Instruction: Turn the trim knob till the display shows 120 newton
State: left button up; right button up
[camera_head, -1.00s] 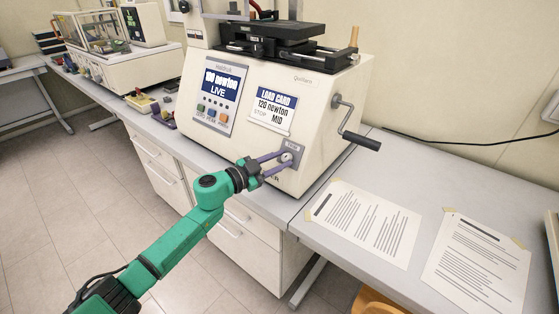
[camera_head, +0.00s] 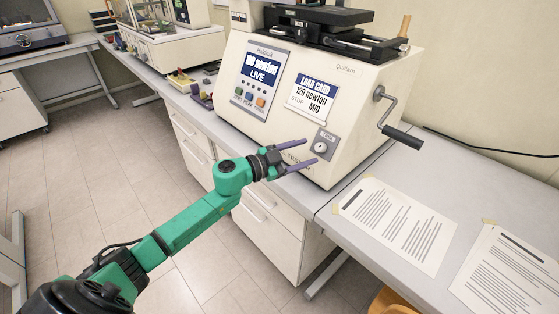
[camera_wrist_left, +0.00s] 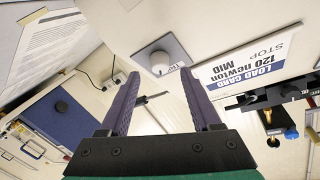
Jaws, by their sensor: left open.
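In the left wrist view the knob (camera_wrist_left: 160,62) shows beyond and between my fingertips. My left gripper (camera_head: 309,151) is open, its purple fingers pointing at the knob with a gap before it; nothing is between them. The blue display (camera_head: 260,68) reads a value in newton with LIVE below; its digits are hard to make out. The load card (camera_head: 312,95) reads 120 newton, STOP MID. My right gripper is not in view.
A crank handle (camera_head: 402,136) sticks out on the machine's right side. Taped paper sheets (camera_head: 398,222) lie on the bench to the right. Buttons (camera_head: 249,97) sit under the display. Drawers (camera_head: 262,215) are below the bench.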

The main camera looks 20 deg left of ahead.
pick_arm(q)
jog(key=b+v, duration=0.2)
jog(key=v, duration=0.9)
